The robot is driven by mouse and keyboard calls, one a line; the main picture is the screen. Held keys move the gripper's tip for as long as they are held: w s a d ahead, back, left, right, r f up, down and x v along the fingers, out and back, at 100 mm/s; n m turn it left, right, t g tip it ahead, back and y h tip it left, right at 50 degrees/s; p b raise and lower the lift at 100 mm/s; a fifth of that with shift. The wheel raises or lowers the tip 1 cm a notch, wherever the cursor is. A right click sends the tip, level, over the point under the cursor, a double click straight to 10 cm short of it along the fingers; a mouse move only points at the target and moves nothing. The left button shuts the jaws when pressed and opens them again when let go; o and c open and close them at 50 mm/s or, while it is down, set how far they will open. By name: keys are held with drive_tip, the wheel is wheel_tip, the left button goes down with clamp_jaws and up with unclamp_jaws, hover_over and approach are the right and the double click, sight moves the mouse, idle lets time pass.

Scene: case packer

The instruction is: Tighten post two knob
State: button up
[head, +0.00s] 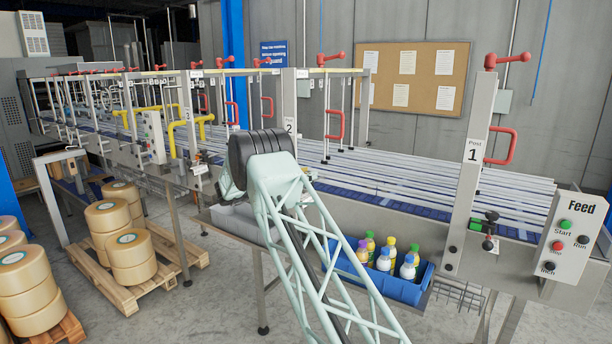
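Post two (290,88), a grey upright with a "2" label, stands at the conveyor's near side left of centre. A red crank handle (332,57) shows above the rail to its right. My arm crosses in front of the post's lower part, so any knob down there is hidden. The arm reaches up from the bottom centre to a black joint, with its pale green end beyond. My gripper is hidden behind the arm and cannot be seen. Post one (465,205), at the right, has a dark knob (488,244) on a bracket near its base.
A blue bin (402,290) of several bottles hangs at the conveyor's front. The Feed panel (571,236) stands at right. Pallets with tape-like rolls (131,250) stand at left. Red handles (501,145) stick out from the posts. Bare floor (226,270) lies between pallets and conveyor.

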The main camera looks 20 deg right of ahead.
drive_tip(key=shift+a, duration=0.15)
drive_tip(key=s+a, duration=0.1)
drive_tip(key=a, duration=0.6)
drive_tip(key=shift+s+a, duration=0.15)
drive_tip(key=shift+a, duration=0.15)
drive_tip(key=shift+r, duration=0.15)
idle(0.5)
